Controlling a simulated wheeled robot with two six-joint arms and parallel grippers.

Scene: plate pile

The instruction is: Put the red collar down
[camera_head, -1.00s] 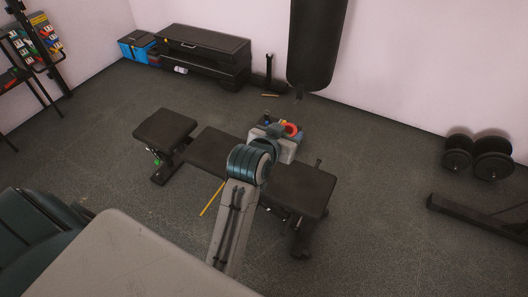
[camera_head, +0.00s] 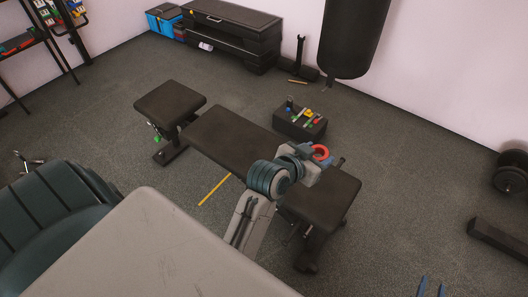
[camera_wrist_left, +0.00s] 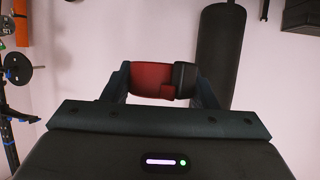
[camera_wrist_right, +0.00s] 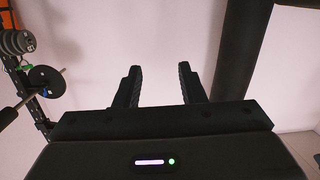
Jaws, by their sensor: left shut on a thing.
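The red collar (camera_head: 321,152) is a ring held at the tip of my left gripper (camera_head: 316,158) in the head view. In the left wrist view the red collar (camera_wrist_left: 151,78), with a black part at its right, is clamped between both fingers of my left gripper (camera_wrist_left: 160,86). The collar appears in front of the right end of the black bench (camera_head: 325,190); its height above the bench is hard to tell. My right gripper (camera_wrist_right: 160,88) is open and empty in the right wrist view. Its blue fingertips (camera_head: 432,287) show at the head view's bottom edge.
A black box (camera_head: 288,124) with several coloured items on top stands on the floor behind the bench. A punching bag (camera_head: 352,38) hangs near the wall. A yellow stick (camera_head: 214,190) lies before the bench.

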